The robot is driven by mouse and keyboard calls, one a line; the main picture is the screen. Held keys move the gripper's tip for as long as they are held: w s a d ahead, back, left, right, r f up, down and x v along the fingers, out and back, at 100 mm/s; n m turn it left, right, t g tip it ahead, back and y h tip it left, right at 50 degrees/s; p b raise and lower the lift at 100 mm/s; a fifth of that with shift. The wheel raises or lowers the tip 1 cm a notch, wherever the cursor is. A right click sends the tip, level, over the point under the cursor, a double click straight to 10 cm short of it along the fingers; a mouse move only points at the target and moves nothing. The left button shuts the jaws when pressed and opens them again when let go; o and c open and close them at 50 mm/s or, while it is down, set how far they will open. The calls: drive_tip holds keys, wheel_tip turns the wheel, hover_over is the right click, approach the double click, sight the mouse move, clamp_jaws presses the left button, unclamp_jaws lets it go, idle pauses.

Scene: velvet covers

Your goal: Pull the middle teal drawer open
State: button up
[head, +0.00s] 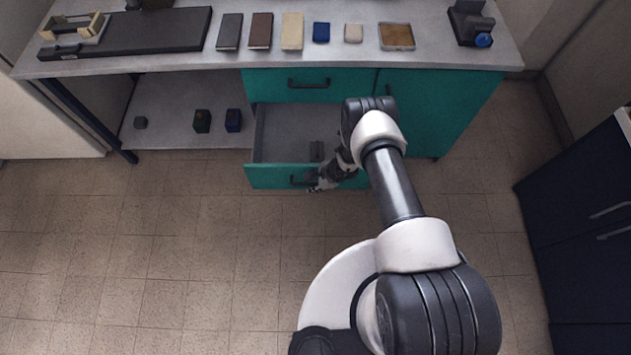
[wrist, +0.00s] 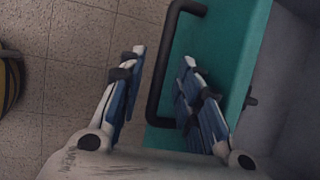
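The middle teal drawer (head: 268,177) stands pulled well out below the closed top drawer in the head view. The dark bar handle (wrist: 154,85) lies between my fingers in the wrist view. My gripper (wrist: 163,58) is open, with one blue-padded finger on each side of the bar and gaps visible. In the head view my gripper (head: 322,182) is at the drawer front, partly hiding the handle (head: 299,181).
The closed top drawer (head: 340,92) and a teal cabinet door (head: 440,105) are under the grey counter (head: 200,63). Several small items lie on the counter. An open shelf (head: 170,105) is to the left. The tiled floor (head: 180,240) in front is clear. A dark blue cabinet (head: 580,215) stands at right.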

drive_tip(key=v, duration=1.2)
drive_tip(key=w+a+r+n+t+y, duration=0.1)
drive_tip(key=w+r+n, duration=0.15)
drive_tip(key=r, duration=0.65)
drive_tip(key=w+a+r+n+y, duration=0.15)
drive_tip(key=w+r, duration=0.25)
drive_tip(key=r, duration=0.6)
drive_tip(key=s+a+r+n, duration=0.1)
drive_tip(key=s+r+n, duration=0.15)
drive_tip(key=r, duration=0.75)
drive_tip(key=s+a+r+n, duration=0.1)
drive_tip(key=s+r+n, duration=0.15)
drive_tip(key=r, duration=0.65)
drive_tip(key=s+d+r+n+h, duration=0.25)
drive_tip(key=s+r+n, duration=0.25)
drive_tip(key=s+r, duration=0.65)
drive_tip(key=s+d+r+n+t+h, duration=0.1)
drive_tip(key=s+d+r+n+h, duration=0.2)
drive_tip(key=s+d, duration=0.6)
drive_tip(key=s+r+h, duration=0.1)
drive_tip(key=s+r, duration=0.1)
drive_tip(key=s, duration=0.2)
drive_tip(key=shift+s+d+n, duration=0.3)
drive_tip(key=shift+d+n, duration=0.05)
drive_tip(key=shift+n, duration=0.05)
